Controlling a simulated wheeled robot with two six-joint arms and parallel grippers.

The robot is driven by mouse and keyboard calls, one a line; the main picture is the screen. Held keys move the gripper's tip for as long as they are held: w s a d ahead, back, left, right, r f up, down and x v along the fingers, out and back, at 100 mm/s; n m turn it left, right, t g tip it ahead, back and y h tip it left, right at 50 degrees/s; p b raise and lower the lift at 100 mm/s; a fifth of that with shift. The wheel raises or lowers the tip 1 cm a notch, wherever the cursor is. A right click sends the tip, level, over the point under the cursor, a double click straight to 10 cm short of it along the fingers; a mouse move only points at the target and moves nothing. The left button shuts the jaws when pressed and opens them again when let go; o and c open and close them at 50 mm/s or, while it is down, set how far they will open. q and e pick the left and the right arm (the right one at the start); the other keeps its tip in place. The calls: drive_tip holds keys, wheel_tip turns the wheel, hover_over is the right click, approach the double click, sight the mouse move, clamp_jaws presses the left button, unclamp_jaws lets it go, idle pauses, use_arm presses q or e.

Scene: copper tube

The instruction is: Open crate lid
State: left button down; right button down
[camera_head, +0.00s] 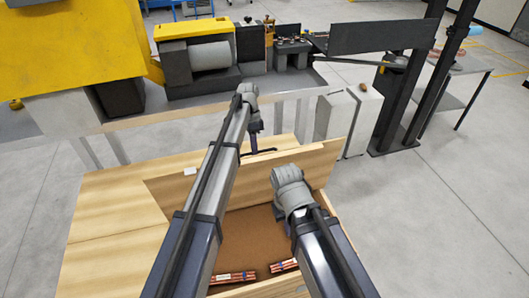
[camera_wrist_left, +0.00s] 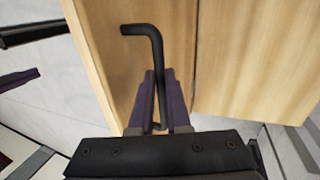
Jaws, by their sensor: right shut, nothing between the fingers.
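The wooden crate (camera_head: 246,225) is open on top in the head view, with its brown interior showing. A pale wooden panel (camera_head: 310,162), apparently the lid, stands raised at its far side. A black bent handle (camera_wrist_left: 157,55) is by the wood in the left wrist view. My left gripper (camera_head: 254,143) reaches over the panel's far edge, and its two purple fingers (camera_wrist_left: 162,95) are shut on the handle. My right gripper (camera_head: 290,190) is above the crate's right part, shut and empty, its fingertips hidden below the wrist.
Bundles of copper tubes (camera_head: 233,277) lie at the crate's near side, partly hidden by my arms. A wooden surface (camera_head: 110,215) extends left. A grey bench (camera_head: 170,112) with machinery stands behind, and white panels (camera_head: 345,122) at right.

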use_arm(q)
drive_tip(key=shift+g+h, duration=0.3)
drive_tip(key=shift+g, duration=0.5)
drive_tip(key=shift+w+a+f+b, duration=0.1)
drive_tip(key=shift+w+a+b, duration=0.15)
drive_tip(key=shift+w, duration=0.65)
drive_tip(key=shift+w+a+r+b, duration=0.1)
drive_tip(key=shift+w+a+b, duration=0.1)
drive_tip(key=shift+w, duration=0.7)
drive_tip(key=shift+w+a+f+b, duration=0.15)
drive_tip(key=shift+w+a, duration=0.1)
drive_tip(key=shift+w, duration=0.65)
use_arm(e)
drive_tip(key=shift+w+d+f, duration=0.25)
drive_tip(key=shift+w+f, duration=0.25)
drive_tip(key=shift+f, duration=0.2)
use_arm(q)
drive_tip(key=c, duration=1)
unclamp_jaws()
drive_tip(key=shift+s+d, duration=0.15)
drive_tip(key=shift+c, duration=0.2)
drive_tip(key=shift+o, duration=0.8)
use_arm(e)
drive_tip(key=shift+d, duration=0.1)
use_arm(q)
drive_tip(key=shift+r, duration=0.2)
use_arm(e)
drive_tip(key=shift+r, duration=0.15)
